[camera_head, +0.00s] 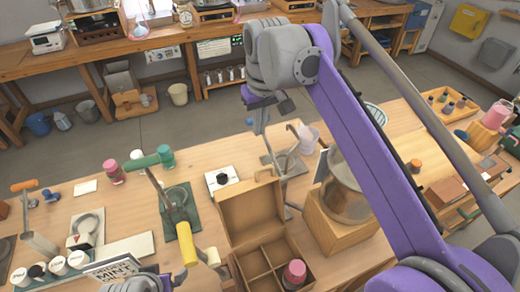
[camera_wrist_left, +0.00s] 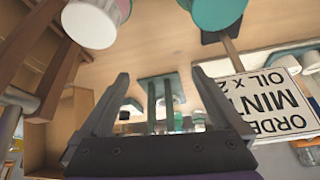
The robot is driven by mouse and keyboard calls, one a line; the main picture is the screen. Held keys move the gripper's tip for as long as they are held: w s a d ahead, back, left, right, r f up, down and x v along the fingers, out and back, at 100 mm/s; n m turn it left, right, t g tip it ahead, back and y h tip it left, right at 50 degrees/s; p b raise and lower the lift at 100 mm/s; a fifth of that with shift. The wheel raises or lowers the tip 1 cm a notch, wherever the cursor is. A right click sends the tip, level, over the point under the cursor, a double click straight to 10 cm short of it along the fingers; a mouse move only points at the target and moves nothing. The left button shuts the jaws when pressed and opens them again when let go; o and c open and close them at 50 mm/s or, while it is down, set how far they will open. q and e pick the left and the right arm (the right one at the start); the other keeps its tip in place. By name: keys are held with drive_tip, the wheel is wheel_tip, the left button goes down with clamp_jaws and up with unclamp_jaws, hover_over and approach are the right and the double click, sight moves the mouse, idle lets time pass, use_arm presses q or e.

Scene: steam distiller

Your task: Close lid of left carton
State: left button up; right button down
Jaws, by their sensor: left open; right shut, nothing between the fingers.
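An open brown carton (camera_head: 252,215) stands at the front middle of the table in the head view, its lid raised upright at the back. Dividers split its inside into compartments, and a jar with a red-pink lid (camera_head: 294,271) sits in the front right one. My right gripper (camera_head: 268,103) is above and behind the carton, clear of the lid; its fingers are small and partly hidden. My left gripper (camera_wrist_left: 163,98) is open and empty in the left wrist view. Brown box walls (camera_wrist_left: 68,125), probably the carton's, show at that view's left side.
A card reading "MINT OIL" (camera_head: 113,271) stands left of the carton; it also shows in the left wrist view (camera_wrist_left: 265,100). A green-based press (camera_head: 181,212) stands left of the lid. A metal vessel (camera_head: 346,190) on a wooden block (camera_head: 335,232) stands right.

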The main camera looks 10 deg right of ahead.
use_arm(q)
drive_tip(key=shift+s+f, duration=0.3)
drive_tip(key=shift+f, duration=0.05)
use_arm(e)
wheel_tip(320, 180, down, 9)
drive_tip(key=s, duration=0.2)
drive_tip(key=shift+s+d, duration=0.15)
drive_tip(key=shift+s, duration=0.15)
drive_tip(key=shift+r, duration=0.1)
drive_tip(key=shift+s, duration=0.1)
